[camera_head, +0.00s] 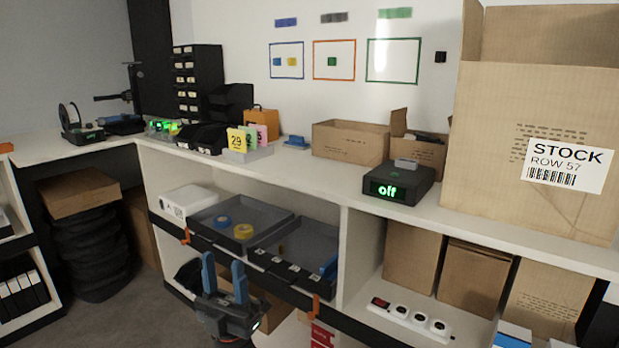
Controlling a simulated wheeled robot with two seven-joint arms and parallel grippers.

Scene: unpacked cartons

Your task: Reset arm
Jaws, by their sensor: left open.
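My left gripper (224,278) is at the bottom of the head view, left of the middle. Its two blue-padded fingers point up and stand apart, with nothing seen between them. It is in front of the shelf unit, below the grey trays, and overlaps the front of the lower shelf. The rest of my left arm is mostly cut off by the bottom edge. My right gripper is not in view.
A white counter (470,228) carries a black box reading "off" (398,183), open cartons (350,142) and a large STOCK carton (535,110). Below are grey trays (215,222) with tape rolls and a power strip (410,318).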

